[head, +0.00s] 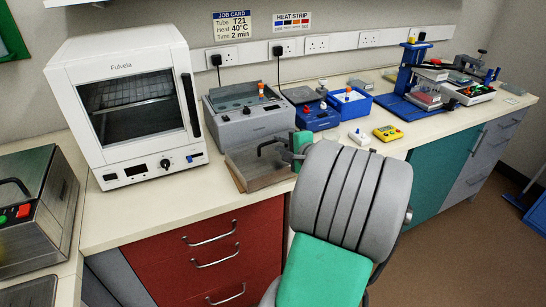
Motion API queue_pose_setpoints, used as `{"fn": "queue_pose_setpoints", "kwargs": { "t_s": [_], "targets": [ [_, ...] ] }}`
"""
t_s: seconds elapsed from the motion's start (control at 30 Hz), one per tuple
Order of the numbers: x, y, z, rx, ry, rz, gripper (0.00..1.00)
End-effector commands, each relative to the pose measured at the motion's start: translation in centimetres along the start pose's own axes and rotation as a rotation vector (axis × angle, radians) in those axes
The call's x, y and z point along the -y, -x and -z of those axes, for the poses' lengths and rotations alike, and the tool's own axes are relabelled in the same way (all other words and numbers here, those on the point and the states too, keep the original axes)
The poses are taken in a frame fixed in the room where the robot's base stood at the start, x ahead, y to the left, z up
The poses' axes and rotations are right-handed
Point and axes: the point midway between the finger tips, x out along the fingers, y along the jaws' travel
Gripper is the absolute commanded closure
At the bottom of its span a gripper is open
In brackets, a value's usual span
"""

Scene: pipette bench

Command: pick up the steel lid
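The steel lid (258,172) is a flat brownish-grey metal plate with a black bar handle (270,146) on top. It lies at the front of the bench, before a grey bench device. My gripper (297,158), with green and dark parts, is at the right end of the lid, close to the handle. My grey and green arm hides much of the gripper and part of the lid's right side. I cannot tell whether the fingers are around the handle, touching it or apart from it, nor whether they are open.
A white oven (125,105) stands left of the lid. The grey device (245,112) is behind it. A blue device (318,115), a blue tray (350,103) and a yellow timer (388,133) are to the right. A steel machine (38,205) stands far left. Bench left of the lid is clear.

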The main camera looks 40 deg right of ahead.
Motion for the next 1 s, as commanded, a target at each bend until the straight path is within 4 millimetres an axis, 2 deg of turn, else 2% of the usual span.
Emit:
{"fn": "queue_pose_setpoints", "kwargs": {
  "t_s": [0.2, 0.33, 0.57, 0.8, 1.0],
  "targets": [
    [-0.3, -3.7, 0.0, 0.004, 0.001, -0.004, 0.79],
    [-0.3, -5.4, 0.1, 0.002, 0.002, -0.003, 0.79],
    [-0.4, -5.6, 0.1, 0.000, 0.004, -0.003, 0.79],
    [-0.4, -5.6, 0.1, 0.000, 0.004, -0.004, 0.98],
    [-0.4, -5.6, 0.1, 0.000, 0.004, -0.004, 1.00]
  ]
}}
